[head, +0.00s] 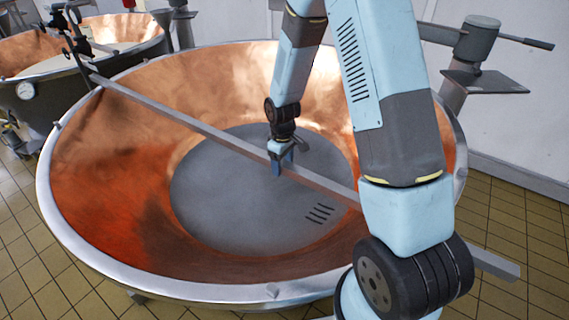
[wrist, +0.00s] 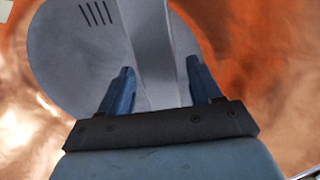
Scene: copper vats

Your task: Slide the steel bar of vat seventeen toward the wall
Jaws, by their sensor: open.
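The steel bar (head: 190,121) lies across the open copper vat (head: 110,150), from the far left rim to the near right, where its end (head: 490,262) sticks out past the rim. My arm hides part of it on the right. My gripper (head: 281,164) is at the bar near the middle of the vat. In the wrist view the bar (wrist: 152,50) runs between the two blue fingers of my gripper (wrist: 158,88), with a gap visible on each side. The fingers are open and straddle the bar. I cannot tell whether they touch it.
The vat's grey round bottom (head: 225,200) shows below the bar. A second copper vat (head: 25,50) stands at the back left. A steel post with a flat plate (head: 484,82) stands at the back right by the white wall (head: 520,120). Tiled floor (head: 30,270) surrounds the vat.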

